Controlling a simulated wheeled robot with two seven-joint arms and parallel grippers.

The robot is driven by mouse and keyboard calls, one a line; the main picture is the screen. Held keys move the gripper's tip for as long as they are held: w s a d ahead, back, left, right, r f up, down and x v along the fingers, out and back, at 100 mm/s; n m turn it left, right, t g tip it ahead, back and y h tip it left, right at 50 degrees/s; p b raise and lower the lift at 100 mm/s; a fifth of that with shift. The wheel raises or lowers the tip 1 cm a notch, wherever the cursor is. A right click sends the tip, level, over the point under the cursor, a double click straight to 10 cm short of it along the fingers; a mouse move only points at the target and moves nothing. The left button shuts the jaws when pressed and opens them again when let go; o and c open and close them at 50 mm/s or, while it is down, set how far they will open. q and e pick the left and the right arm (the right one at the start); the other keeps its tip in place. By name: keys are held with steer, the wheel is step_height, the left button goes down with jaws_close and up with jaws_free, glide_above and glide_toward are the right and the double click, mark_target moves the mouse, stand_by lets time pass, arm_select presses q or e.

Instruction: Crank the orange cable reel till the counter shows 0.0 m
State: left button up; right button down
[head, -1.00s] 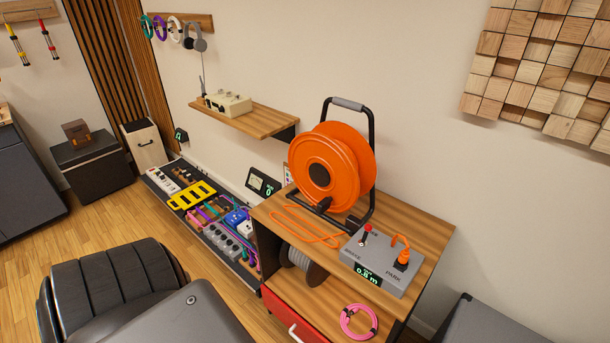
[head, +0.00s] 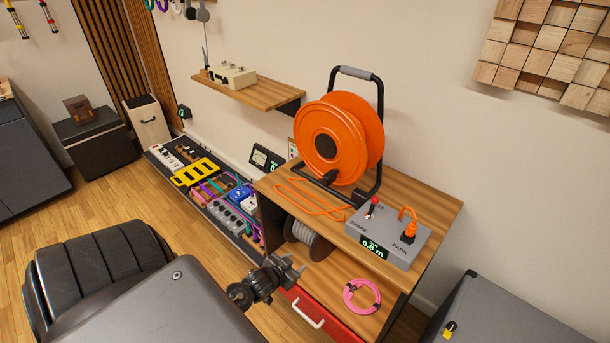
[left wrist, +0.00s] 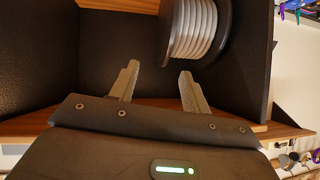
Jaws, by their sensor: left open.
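The orange cable reel (head: 340,125) stands upright in its black frame on top of the wooden cabinet (head: 425,190). A small black crank knob (head: 329,177) shows low on its front face. Some orange cable (head: 312,203) lies on the cabinet top. The grey counter box (head: 405,238) beside it reads 0.8 m on its display (head: 374,249). It has a red-tipped lever and an orange plug by the word PARK. My left gripper (head: 297,268) is open and empty, in front of the cabinet and well below the reel. Its spread fingers (left wrist: 159,68) show in the left wrist view. My right gripper is out of view.
The cabinet's open shelf holds a grey cable spool (head: 308,239), also close ahead in the left wrist view (left wrist: 196,28), and a pink cable coil (head: 362,296). A red drawer (head: 320,310) is below. A wall shelf (head: 250,92) hangs left of the reel.

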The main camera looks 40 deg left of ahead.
arm_select(q)
steer(key=w+r+t, duration=0.2)
steer(key=w+r, duration=0.2)
steer(key=r, duration=0.7)
steer(key=t+h+b, duration=0.2)
steer(key=t, duration=0.3)
glide_toward(324, 182)
steer(key=w, duration=0.2)
steer(key=w+b, duration=0.3)
steer(key=w, duration=0.5)
steer(key=shift+w+b, duration=0.4)
steer(key=shift+w, duration=0.9)
steer(key=shift+c, duration=0.5)
jaws_close()
steer(key=shift+a, duration=0.1)
